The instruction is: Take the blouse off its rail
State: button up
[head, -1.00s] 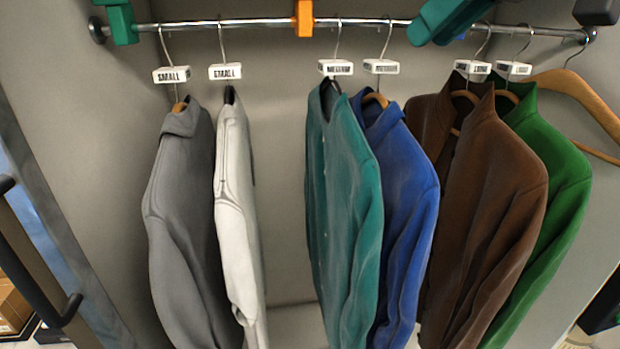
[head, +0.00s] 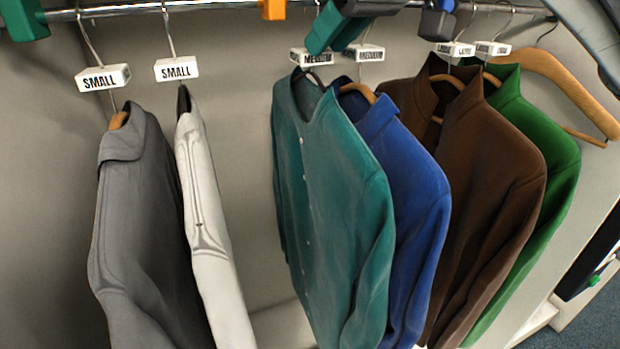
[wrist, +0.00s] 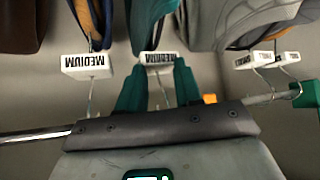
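The blouse (head: 335,200), teal with a row of small buttons, hangs on the rail from a hanger with a MEDIUM tag (head: 311,57). In the wrist view the blouse (wrist: 146,22) hangs beyond its tag (wrist: 157,64). My gripper (head: 325,27) is at the blouse's hanger hook, just above the tag. In the wrist view its green fingers (wrist: 158,90) are apart, one on each side of the thin hook. I cannot tell whether either finger touches the hook. The hook's top at the rail is hidden by my gripper.
A blue jacket (head: 412,190) hangs close on the right, its MEDIUM tag (head: 364,53) near my gripper. Brown (head: 490,175) and green (head: 545,150) jackets follow, then a bare wooden hanger (head: 565,85). Grey (head: 145,220) and white (head: 205,220) garments hang left, with a gap before the blouse.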

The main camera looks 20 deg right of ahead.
aim_at(317, 85)
jog(key=w, duration=0.1)
jog(key=w+f, duration=0.2)
jog(key=shift+a+f+p, duration=0.1)
jog(key=shift+a+p, duration=0.15)
jog(key=shift+p, duration=0.15)
jog(key=shift+w+a+f, duration=0.15)
jog(key=shift+w+f, duration=0.2)
jog(key=shift+f, duration=0.15)
jog(key=shift+c, duration=0.2)
grip_shut()
dwell(0.5)
